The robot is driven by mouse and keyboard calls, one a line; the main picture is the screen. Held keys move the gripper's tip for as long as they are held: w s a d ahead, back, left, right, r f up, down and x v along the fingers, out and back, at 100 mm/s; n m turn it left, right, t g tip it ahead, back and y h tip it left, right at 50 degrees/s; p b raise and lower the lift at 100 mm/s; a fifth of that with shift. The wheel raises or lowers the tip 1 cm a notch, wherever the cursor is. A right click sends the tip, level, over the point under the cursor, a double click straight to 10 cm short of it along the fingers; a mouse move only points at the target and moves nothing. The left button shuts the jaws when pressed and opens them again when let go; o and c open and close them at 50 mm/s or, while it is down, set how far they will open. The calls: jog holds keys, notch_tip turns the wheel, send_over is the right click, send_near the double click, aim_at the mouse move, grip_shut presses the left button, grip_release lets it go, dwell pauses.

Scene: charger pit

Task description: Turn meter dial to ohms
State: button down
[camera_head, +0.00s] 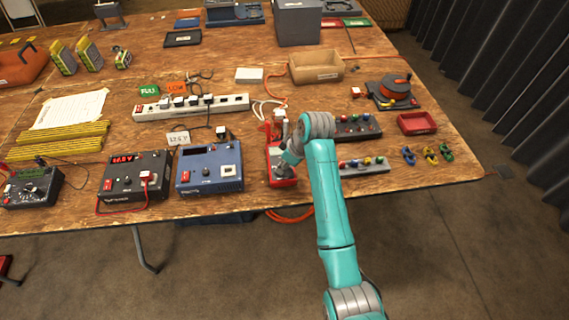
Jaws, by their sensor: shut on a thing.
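My gripper (283,171) points down over a small red-cased device (291,183) near the front edge of the table. It is shut on a small part at the top of this device. The gripper and wrist hide that part and most of the device's face, so I cannot tell a dial or its setting there. A dark box (47,199) with a round dial (31,194), a green top and leads stands at the far left, well away from my gripper. Its dial marks are too small to read.
A blue unit (228,180) and a black unit with a red display (122,192) stand left of my gripper. Strips with coloured knobs (372,169) lie close on the right. A white power strip (236,103) lies behind, with orange cable (280,88) near it.

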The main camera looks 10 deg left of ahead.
jog(key=m, duration=0.2)
jog(key=m+t+h, duration=0.1)
jog(key=m, duration=0.1)
jog(key=shift+s+a+m, duration=0.1)
jog(key=shift+s+m, duration=0.1)
jog(key=shift+m, duration=0.1)
jog(key=m+h, duration=0.1)
jog(key=m, duration=0.1)
jog(key=m+t, duration=0.1)
jog(key=m, duration=0.2)
jog(key=shift+s+a+t+h, duration=0.1)
jog(key=shift+a+t+h, duration=0.1)
jog(key=shift+t+h, duration=0.15)
jog(key=m+h, duration=0.1)
jog(key=m, duration=0.2)
jog(key=m+h, duration=0.1)
jog(key=m, duration=0.2)
jog(key=shift+a, duration=0.2)
jog(key=m+h, duration=0.1)
jog(key=m, duration=0.1)
jog(key=m+g+h, duration=0.1)
jog(key=m, duration=0.2)
jog(key=shift+a, duration=0.15)
jog(key=c, duration=0.9)
grip_release()
jog(key=shift+r, duration=0.1)
